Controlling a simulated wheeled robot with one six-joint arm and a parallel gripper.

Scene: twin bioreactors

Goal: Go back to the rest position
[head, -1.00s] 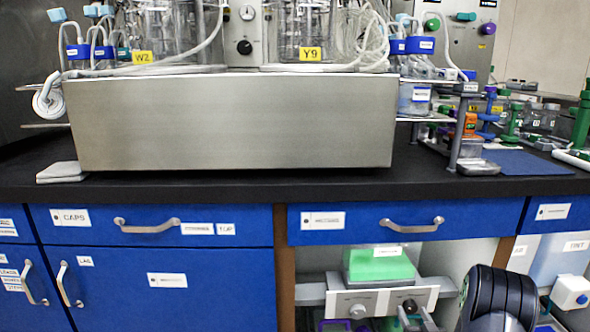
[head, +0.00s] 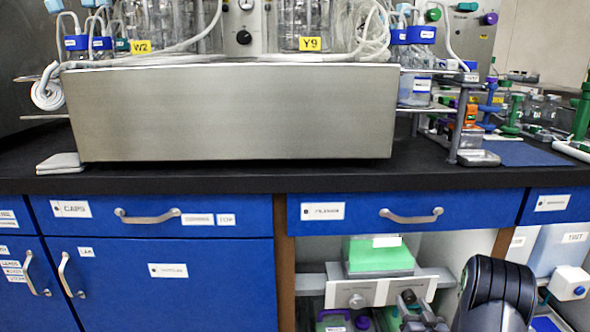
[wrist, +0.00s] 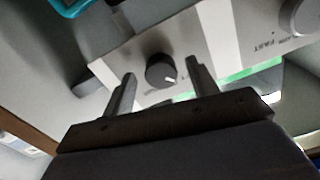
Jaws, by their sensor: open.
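My gripper (wrist: 160,88) shows in the wrist view with its two fingers apart and nothing between them. Beyond the fingers is the pale front panel (wrist: 200,45) of a device, with a black knob (wrist: 160,71) seen between the fingertips. I cannot tell whether the fingers touch the panel. In the head view my dark arm stands at the lower right, in front of the open bay under the bench. The device (head: 372,292) with a green top (head: 380,257) and two knobs sits in that bay. My fingers are hard to make out there.
A black bench top (head: 230,178) carries a steel base (head: 230,112) with vessels labelled W2 and Y9. Blue drawers (head: 150,213) with handles are below it. A white-and-blue container (head: 563,255) stands right of my arm. Bottles (head: 413,88) stand on a rack at the right.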

